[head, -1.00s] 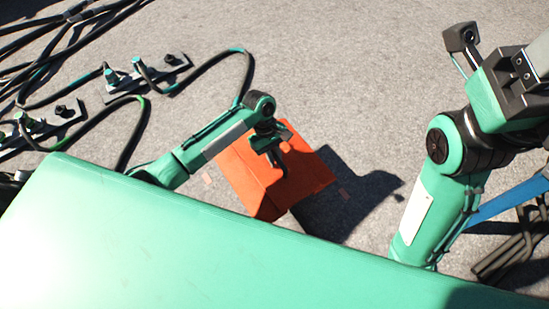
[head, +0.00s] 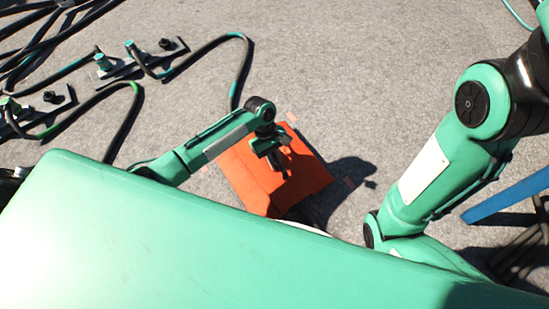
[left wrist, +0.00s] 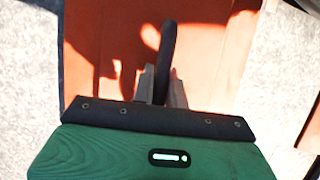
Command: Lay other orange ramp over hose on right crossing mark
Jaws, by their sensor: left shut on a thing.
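The orange ramp (head: 305,177) is below my left arm in the head view, near the front edge of my green body. My left gripper (head: 272,158) is over its middle. In the left wrist view the fingers (left wrist: 162,88) are closed around a dark upright handle (left wrist: 168,45) on the orange ramp (left wrist: 95,50). Small pink marks (head: 290,117) show on the ground around the ramp. The black hose (head: 242,70) runs down toward the ramp's upper left, and its further course is hidden. I cannot tell whether the ramp touches the ground. My right gripper is out of frame.
Metal plates with hose couplings (head: 103,65) lie at the upper left, with several dark hoses (head: 45,45). A blue bar (head: 507,198) and dark pipes (head: 520,245) are at the right. Open grey pavement (head: 370,80) lies beyond the ramp.

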